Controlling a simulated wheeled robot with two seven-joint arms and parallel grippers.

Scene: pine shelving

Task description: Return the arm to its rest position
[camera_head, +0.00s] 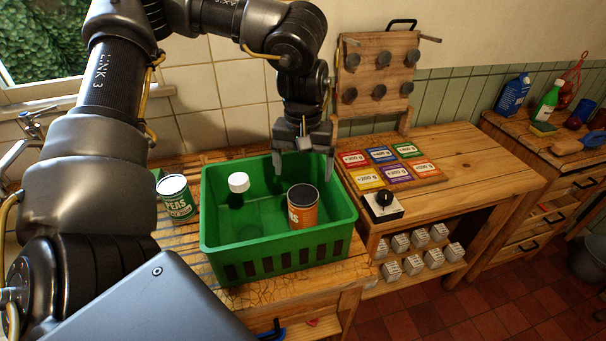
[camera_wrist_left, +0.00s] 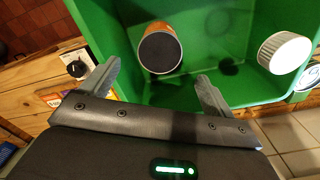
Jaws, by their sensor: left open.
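My left gripper (camera_head: 304,163) is open and empty, pointing down over the back right part of the green crate (camera_head: 275,266). In the left wrist view its two fingers (camera_wrist_left: 155,82) are spread apart, with an orange can (camera_wrist_left: 160,50) beyond them inside the crate. The orange can (camera_head: 303,206) stands upright in the crate's right half, apart from the fingers. A bottle with a white cap (camera_head: 238,183) stands in the crate's left half; the cap also shows in the left wrist view (camera_wrist_left: 284,52). My right gripper is not in view.
A green peas can (camera_head: 176,198) stands left of the crate. To the right are coloured cards (camera_head: 388,167), a black knob box (camera_head: 383,206) and a pegged wooden board (camera_head: 379,75). White blocks (camera_head: 414,253) sit on the shelf below. Bottles (camera_head: 546,100) stand on the far right counter.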

